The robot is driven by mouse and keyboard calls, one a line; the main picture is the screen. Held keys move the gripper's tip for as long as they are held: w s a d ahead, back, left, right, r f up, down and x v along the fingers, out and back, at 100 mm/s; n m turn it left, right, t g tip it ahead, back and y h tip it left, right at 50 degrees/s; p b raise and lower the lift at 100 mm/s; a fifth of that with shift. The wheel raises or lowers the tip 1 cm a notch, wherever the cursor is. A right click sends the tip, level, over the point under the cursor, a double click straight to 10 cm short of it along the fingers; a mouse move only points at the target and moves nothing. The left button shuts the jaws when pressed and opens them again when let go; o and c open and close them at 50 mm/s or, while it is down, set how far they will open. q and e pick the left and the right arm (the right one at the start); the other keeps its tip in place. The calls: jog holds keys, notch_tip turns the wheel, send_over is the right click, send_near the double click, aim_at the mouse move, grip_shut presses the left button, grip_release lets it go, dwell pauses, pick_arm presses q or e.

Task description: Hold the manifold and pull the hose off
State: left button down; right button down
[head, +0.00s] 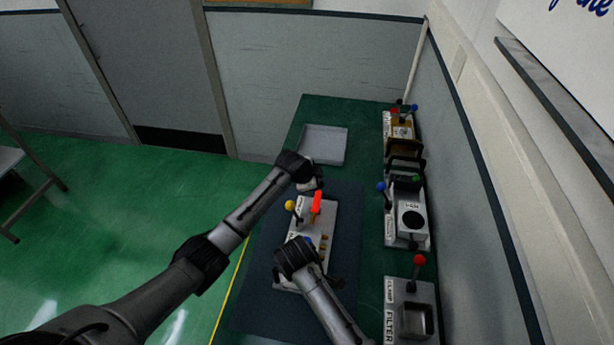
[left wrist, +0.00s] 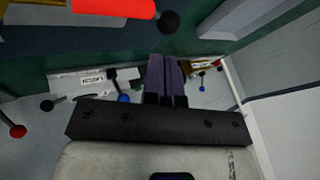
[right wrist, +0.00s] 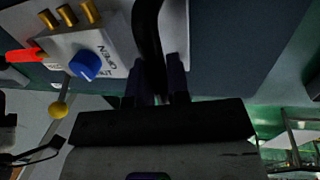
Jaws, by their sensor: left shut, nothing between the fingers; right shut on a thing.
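The manifold (head: 322,215) is a pale block on a dark mat, with a yellow-ball lever, a red-orange piece (head: 316,203), brass ports and a blue knob. In the right wrist view the manifold (right wrist: 110,42) is at upper left. My right gripper (right wrist: 159,68) is shut on the black hose (right wrist: 147,30), beside the manifold. Where the hose meets the manifold is out of that view. My left gripper (head: 314,186) is at the manifold's far end, near the red-orange piece. Its fingers (left wrist: 166,62) are shut and empty.
A grey tray (head: 323,143) lies at the far end of the green bench. Several devices with ball levers stand along the wall at right, including the filter clamp unit (head: 409,318) and the fan unit (head: 408,215). A strip of bench between mat and devices is clear.

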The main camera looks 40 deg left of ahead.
pick_arm(q)
jog(key=v, duration=0.6)
pick_arm(e)
jog(key=shift+d+f, duration=0.15)
jog(key=shift+f, duration=0.1)
jog(key=c, duration=1)
grip_release()
jog(key=shift+s+r, duration=0.1)
jog(key=shift+c, duration=0.2)
pick_arm(q)
jog(key=shift+s, duration=0.1)
pick_arm(e)
jog(key=shift+r, duration=0.1)
jog(key=r, duration=0.4)
jog(key=s+r, duration=0.1)
jog(key=r, duration=0.2)
jog(key=s+d+r, duration=0.1)
jog(key=r, duration=0.3)
jog(key=shift+r, duration=0.35)
